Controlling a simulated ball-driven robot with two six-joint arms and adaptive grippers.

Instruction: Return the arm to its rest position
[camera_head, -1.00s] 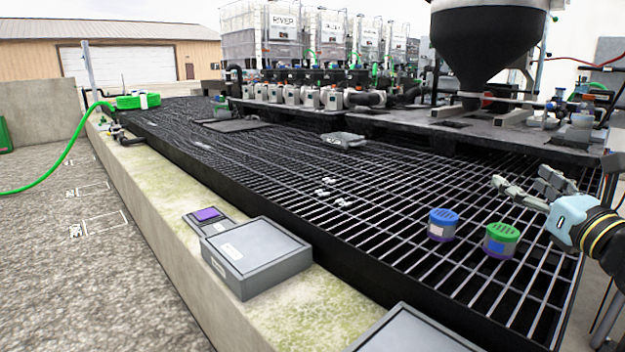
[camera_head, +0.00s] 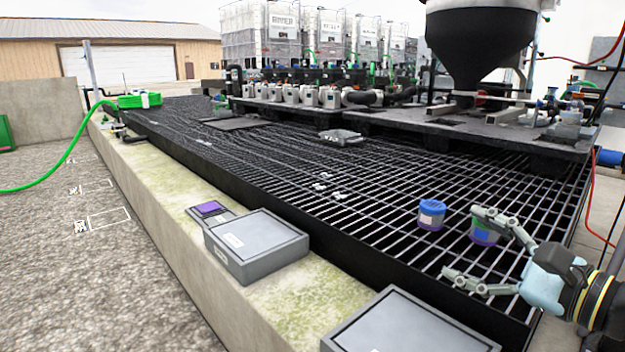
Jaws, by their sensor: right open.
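My right gripper (camera_head: 484,250) comes in from the right edge, over the near right part of the black grating. Its fingers are spread wide apart and hold nothing. Its upper finger overlaps the green-lidded purple jar (camera_head: 483,235) in the picture and hides most of the lid; I cannot tell whether they touch. A blue-lidded jar (camera_head: 431,215) stands upright on the grating, left of that jar and apart from the fingers. My left gripper is not in view.
The black grating (camera_head: 380,195) is mostly bare. Grey boxes (camera_head: 257,245) and a small purple-topped device (camera_head: 209,209) lie on the mossy concrete ledge (camera_head: 330,295). A black hopper (camera_head: 480,50) and white tanks (camera_head: 262,50) stand behind. A green hose lies at left.

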